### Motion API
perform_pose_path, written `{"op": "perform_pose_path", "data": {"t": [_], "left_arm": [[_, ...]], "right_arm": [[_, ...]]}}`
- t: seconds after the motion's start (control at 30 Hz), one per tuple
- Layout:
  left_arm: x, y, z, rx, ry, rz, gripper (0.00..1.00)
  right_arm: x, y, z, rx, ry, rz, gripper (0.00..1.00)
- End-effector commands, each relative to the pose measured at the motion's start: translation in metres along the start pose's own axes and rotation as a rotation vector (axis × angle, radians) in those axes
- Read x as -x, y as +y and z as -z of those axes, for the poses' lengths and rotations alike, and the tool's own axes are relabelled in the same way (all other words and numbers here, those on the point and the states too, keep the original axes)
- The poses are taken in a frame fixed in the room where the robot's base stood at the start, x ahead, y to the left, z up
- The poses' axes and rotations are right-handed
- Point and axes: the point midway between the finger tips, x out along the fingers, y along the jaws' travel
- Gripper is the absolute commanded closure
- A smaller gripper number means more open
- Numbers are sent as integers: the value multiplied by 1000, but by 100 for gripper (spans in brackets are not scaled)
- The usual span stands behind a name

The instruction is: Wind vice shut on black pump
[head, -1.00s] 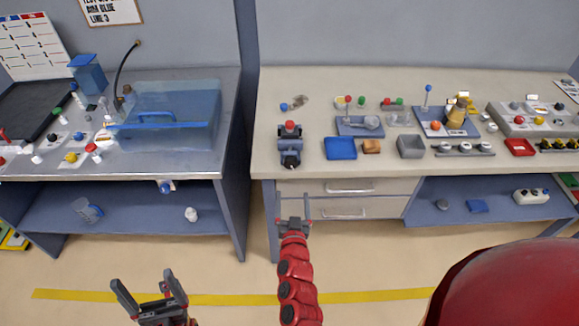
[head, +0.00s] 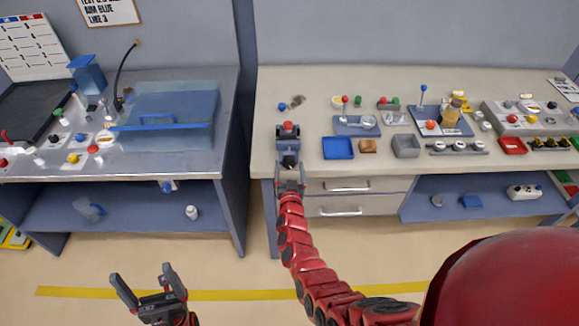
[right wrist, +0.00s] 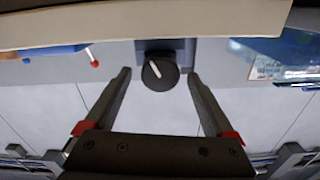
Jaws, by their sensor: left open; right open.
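The vice (head: 288,157) stands at the front left edge of the right-hand bench. A dark piece with a red top (head: 288,128) is at its far end; I cannot tell if this is the black pump. My right gripper (head: 289,176) is open at the near side of the vice and partly hides it. In the right wrist view a round black knob (right wrist: 160,73) with a white line sits between the tips of the open fingers (right wrist: 159,85), with a gap on each side. My left gripper (head: 142,278) is open and empty, low over the floor.
A blue tray (head: 338,148), a brown block (head: 368,146) and a grey bin (head: 405,146) lie right of the vice. Drawers (head: 338,186) are below the bench front. A second bench with a clear blue tank (head: 175,115) stands left, across a gap.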

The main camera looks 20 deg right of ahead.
Motion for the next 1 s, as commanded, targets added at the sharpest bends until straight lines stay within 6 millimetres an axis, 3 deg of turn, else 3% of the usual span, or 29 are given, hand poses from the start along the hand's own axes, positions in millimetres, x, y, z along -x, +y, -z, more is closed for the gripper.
{"op": "perform_pose_path", "data": {"t": [0.33,0.8,1.0], "left_arm": [[0,0,0,0,0,0,11],[0,0,0,0,0,0,11],[9,0,-2,0,0,0,11]], "right_arm": [[-2,0,1,-1,1,0,13],[-2,0,1,-1,1,0,97],[-2,1,-4,-49,-3,0,97]]}}
